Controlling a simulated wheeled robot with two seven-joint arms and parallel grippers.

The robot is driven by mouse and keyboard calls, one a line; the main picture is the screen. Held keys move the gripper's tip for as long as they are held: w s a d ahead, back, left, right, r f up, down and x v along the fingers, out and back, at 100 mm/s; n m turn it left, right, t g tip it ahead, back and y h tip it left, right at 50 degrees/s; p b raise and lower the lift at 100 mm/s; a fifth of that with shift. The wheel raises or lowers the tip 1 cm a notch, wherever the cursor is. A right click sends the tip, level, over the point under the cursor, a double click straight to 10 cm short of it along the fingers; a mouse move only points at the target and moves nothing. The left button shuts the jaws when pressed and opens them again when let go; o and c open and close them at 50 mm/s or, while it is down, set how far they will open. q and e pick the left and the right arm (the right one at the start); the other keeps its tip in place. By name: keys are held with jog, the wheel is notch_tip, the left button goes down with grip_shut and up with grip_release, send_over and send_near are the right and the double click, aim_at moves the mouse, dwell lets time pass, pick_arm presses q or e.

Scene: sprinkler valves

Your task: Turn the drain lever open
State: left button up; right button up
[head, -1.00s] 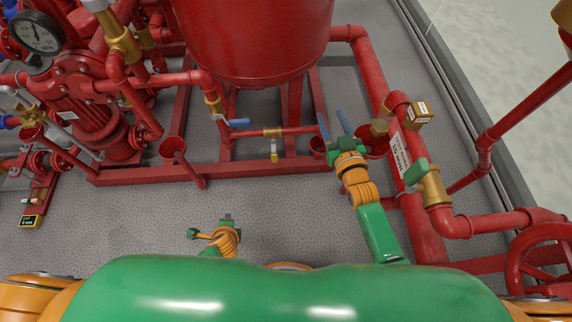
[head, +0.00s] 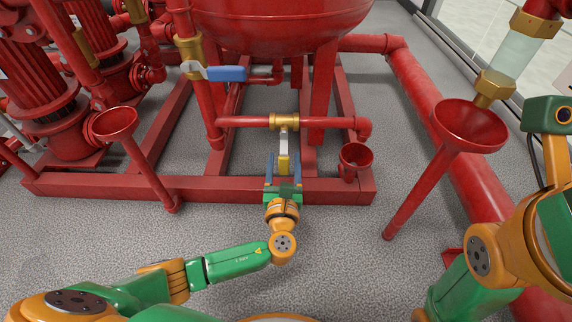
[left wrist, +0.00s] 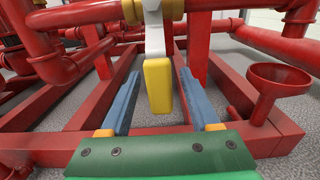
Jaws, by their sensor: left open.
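The drain lever (head: 283,161) has a pale metal arm and a yellow grip. It hangs down from a brass valve (head: 284,122) on a horizontal red pipe under the tank. My left gripper (head: 282,174) is open at the lever's lower end. In the left wrist view, the yellow grip (left wrist: 158,86) lies between the two blue fingers of the gripper (left wrist: 160,100), with a visible gap on each side. No finger looks in contact with it. My right arm shows at the right edge of the head view; its fingers are not seen.
A blue-handled valve lever (head: 226,73) sits up and left of the drain valve. Red funnels stand at left (head: 115,123), near right (head: 355,157) and far right (head: 470,126). A red frame beam (head: 230,188) crosses at floor level. The grey floor in front is clear.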

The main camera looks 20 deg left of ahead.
pick_arm(q)
jog(key=shift+x, duration=1)
grip_shut()
jog(key=shift+f, duration=0.1)
dwell(0.5)
